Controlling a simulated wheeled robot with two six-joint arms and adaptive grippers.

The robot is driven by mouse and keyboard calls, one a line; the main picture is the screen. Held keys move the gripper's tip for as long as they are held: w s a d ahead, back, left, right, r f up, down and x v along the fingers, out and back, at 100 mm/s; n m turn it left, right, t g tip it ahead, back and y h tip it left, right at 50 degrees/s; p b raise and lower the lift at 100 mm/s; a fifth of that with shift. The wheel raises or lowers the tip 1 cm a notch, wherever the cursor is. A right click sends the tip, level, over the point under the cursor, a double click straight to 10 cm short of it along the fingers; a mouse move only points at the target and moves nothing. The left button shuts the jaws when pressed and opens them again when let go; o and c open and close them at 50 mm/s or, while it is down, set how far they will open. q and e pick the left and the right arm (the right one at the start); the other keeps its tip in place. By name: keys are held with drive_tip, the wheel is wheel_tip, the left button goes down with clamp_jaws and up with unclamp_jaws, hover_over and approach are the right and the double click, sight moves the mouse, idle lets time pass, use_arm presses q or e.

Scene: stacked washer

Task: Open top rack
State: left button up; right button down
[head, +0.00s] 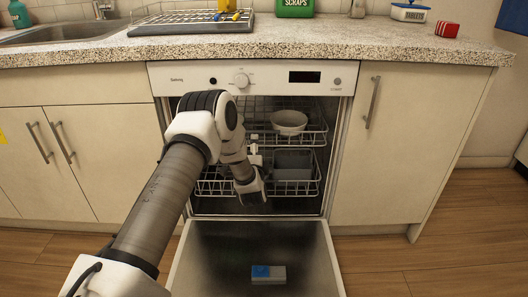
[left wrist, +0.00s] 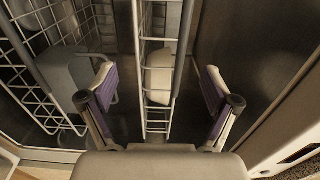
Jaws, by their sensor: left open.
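The open dishwasher holds a white wire top rack (head: 312,136) with a light bowl (head: 289,122) at its right side. My left arm reaches in front of the racks and covers their left and middle part; its fingertips are hidden in the head view. In the left wrist view, turned sideways, my left gripper (left wrist: 159,92) is open. The top rack's wire front (left wrist: 144,60) runs between its two fingers, with the bowl (left wrist: 159,82) just behind the wires. I cannot tell whether a finger touches the rack. My right gripper is not in view.
The lower rack (head: 300,188) holds a grey box (head: 293,163), also in the left wrist view (left wrist: 68,75). The dishwasher door (head: 220,250) lies folded down, with a blue and grey block (head: 268,274) on it. The speckled counter (head: 350,40) is above.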

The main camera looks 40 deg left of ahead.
use_arm(q)
drive_tip(key=b+x, duration=0.2)
drive_tip(key=x, duration=0.5)
drive_tip(key=shift+a+b, duration=0.15)
drive_tip(key=shift+b, duration=0.2)
drive_tip(key=shift+r, duration=0.15)
drive_tip(key=c, duration=1.6)
